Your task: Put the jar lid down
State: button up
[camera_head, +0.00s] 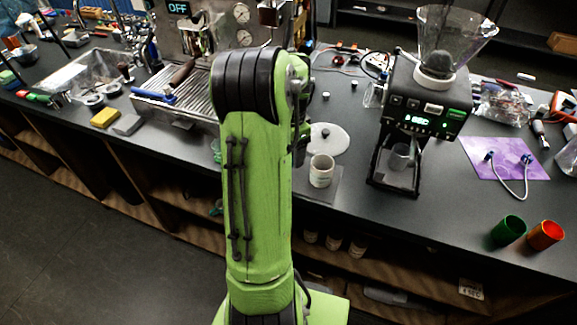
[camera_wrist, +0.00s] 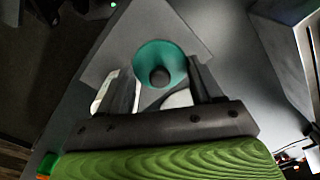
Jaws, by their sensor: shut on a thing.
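The jar lid, a teal disc (camera_wrist: 158,58) with a dark round knob, is between the two fingers of my gripper (camera_wrist: 162,72) in the wrist view. My gripper is shut on it. A grey square surface shows behind the lid; I cannot tell the gap between them. In the head view my green arm hides the gripper and the lid.
A white cup (camera_head: 321,172) stands on a grey square mat (camera_head: 327,194) right of my arm. A pale round mat (camera_head: 333,146) lies behind it. The grinder (camera_head: 417,120) and espresso machine (camera_head: 180,100) flank the arm. Counter is clear left of the green cup (camera_head: 508,230).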

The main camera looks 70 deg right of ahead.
notch_tip(320, 180, down, 5)
jog(key=shift+r+b, duration=0.2)
jog(key=shift+b, duration=0.1)
jog(key=shift+w, duration=0.1)
jog(key=shift+f, duration=0.2)
jog(key=o, duration=1)
notch_tip(320, 180, up, 12)
jog(key=p, duration=0.2)
jog(key=shift+r+p, duration=0.25)
jog(key=shift+p, duration=0.1)
